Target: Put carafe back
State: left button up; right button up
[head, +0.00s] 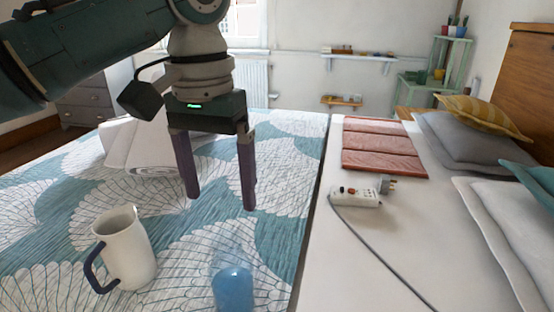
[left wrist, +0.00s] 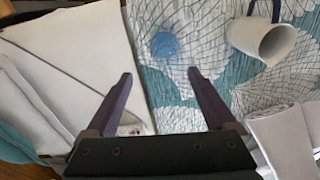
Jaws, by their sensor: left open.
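A blue, partly see-through vessel (head: 233,290), which looks like the carafe, stands on the patterned bed cover (head: 185,270) at the bottom of the head view, its base cut off. In the left wrist view the blue vessel (left wrist: 164,46) is seen from above. A white jug (head: 128,250) with a dark blue handle stands to its left; it also shows in the left wrist view (left wrist: 268,40). My left gripper (head: 221,204) is open and empty, fingers pointing down, above the bed and apart from both vessels. My right gripper is out of view.
White rolled towels (head: 145,148) lie behind on the bed. A green shelf stand (head: 437,75) is at the back.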

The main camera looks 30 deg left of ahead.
pick_arm(q)
jog(key=s+d+f+m+t+h, duration=0.2)
jog(key=s+d+f+m, duration=0.2)
jog(key=s+d+f, duration=0.6)
jog(key=s+a+r+y, duration=0.1)
jog(key=s+a, duration=0.1)
jog(key=s, duration=0.3)
jog(key=s+a+r+t, duration=0.1)
jog(key=s+a, duration=0.2)
jog(key=s, duration=0.2)
jog(key=shift+r+y, duration=0.3)
jog(key=shift+y, duration=0.1)
notch_tip(320, 180, up, 52)
jog(key=p, duration=5.2)
jog(key=shift+r, duration=0.25)
